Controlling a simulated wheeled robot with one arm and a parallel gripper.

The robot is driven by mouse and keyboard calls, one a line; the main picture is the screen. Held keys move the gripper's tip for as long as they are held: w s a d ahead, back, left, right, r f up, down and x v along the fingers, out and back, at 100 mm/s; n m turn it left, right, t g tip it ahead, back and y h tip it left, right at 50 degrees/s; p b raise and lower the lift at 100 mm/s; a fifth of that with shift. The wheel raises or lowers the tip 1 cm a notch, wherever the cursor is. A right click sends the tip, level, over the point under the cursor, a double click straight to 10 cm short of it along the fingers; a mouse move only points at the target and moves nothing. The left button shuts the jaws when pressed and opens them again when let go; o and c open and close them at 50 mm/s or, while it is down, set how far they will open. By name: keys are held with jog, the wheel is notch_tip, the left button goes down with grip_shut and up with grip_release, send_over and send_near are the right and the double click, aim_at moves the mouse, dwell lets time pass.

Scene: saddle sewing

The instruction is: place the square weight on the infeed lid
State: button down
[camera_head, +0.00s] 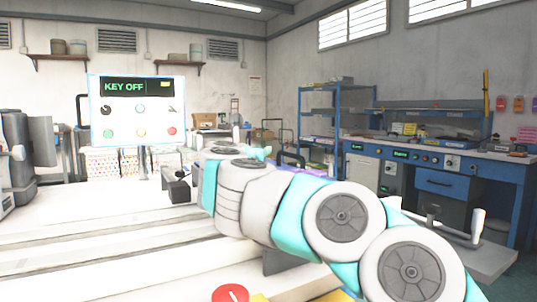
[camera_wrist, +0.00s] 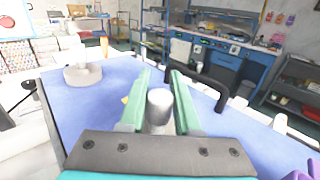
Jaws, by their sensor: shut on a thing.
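My gripper (camera_wrist: 160,88) shows in the wrist view, with its two green fingers on either side of a grey rounded knob (camera_wrist: 159,104). The knob looks like the top of the square weight; its lower body is hidden by the fingers and the gripper's dark front plate. Below and around the gripper is a flat blue surface (camera_wrist: 112,98), which looks like the infeed lid. A black bar handle (camera_wrist: 207,88) stands on its right side. I cannot tell whether the held piece touches the blue surface.
A pale round piece with an upright post (camera_wrist: 82,75) stands at the far left of the blue surface. In the head view a control panel (camera_head: 138,110) reads KEY OFF, and a red button (camera_head: 230,293) is at the bottom. A blue workbench (camera_head: 440,185) stands at the right.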

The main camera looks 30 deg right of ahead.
jog(key=shift+a, duration=0.1)
jog(key=c, duration=0.6)
grip_release()
jog(key=shift+r, duration=0.1)
jog(key=b+v, duration=0.1)
jog(key=v, duration=1.1)
